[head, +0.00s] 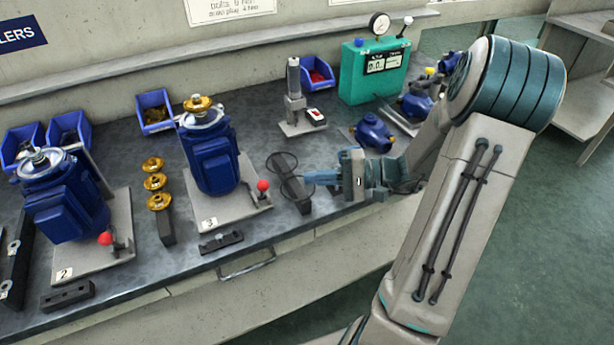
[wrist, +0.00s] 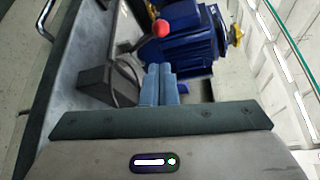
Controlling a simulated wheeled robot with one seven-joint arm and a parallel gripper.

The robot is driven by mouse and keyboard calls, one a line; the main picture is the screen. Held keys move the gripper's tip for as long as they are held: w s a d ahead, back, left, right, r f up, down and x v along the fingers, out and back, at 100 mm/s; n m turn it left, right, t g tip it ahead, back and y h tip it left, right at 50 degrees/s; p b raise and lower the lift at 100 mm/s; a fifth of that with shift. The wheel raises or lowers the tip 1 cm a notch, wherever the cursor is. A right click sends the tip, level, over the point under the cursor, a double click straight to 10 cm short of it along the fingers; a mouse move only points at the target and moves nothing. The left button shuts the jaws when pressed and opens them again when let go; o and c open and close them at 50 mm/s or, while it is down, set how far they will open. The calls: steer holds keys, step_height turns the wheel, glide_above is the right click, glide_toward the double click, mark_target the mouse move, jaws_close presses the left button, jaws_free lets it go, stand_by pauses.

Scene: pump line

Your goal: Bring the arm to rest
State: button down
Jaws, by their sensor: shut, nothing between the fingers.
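My gripper (head: 310,178) is at the right of the middle of the bench in the head view, over its front part. Its blue fingers point left and are together, with nothing between them. In the wrist view the fingers (wrist: 160,84) also show closed. A dark stand with wire loops (head: 291,185) is just left of the fingertips; I cannot tell whether they touch. My arm reaches in from the lower right, bent at a teal-banded joint.
Blue pump 3 (head: 212,160) with a red-knobbed lever (head: 263,186) stands left of my gripper. Blue pump 2 (head: 62,205) is farther left. A teal test box (head: 374,70) and a blue pump part (head: 372,132) are behind my gripper. Open floor (head: 540,230) lies right.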

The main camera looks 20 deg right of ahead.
stand_by(0.4)
steer(key=s+a+r+n+g+h+p, duration=0.4)
steer(key=s+a+r+g+h+p, duration=0.35)
steer(key=s, duration=0.25)
steer(key=s+d+r+n+t+h+p, duration=0.2)
steer(key=s+r+t+h+p, duration=0.2)
steer(key=r, duration=0.7)
steer(key=h+p, duration=0.2)
steer(key=h, duration=0.2)
steer(key=shift+s+d+r+p, duration=0.25)
steer(key=shift+r+p, duration=0.05)
steer(key=shift+p, duration=0.05)
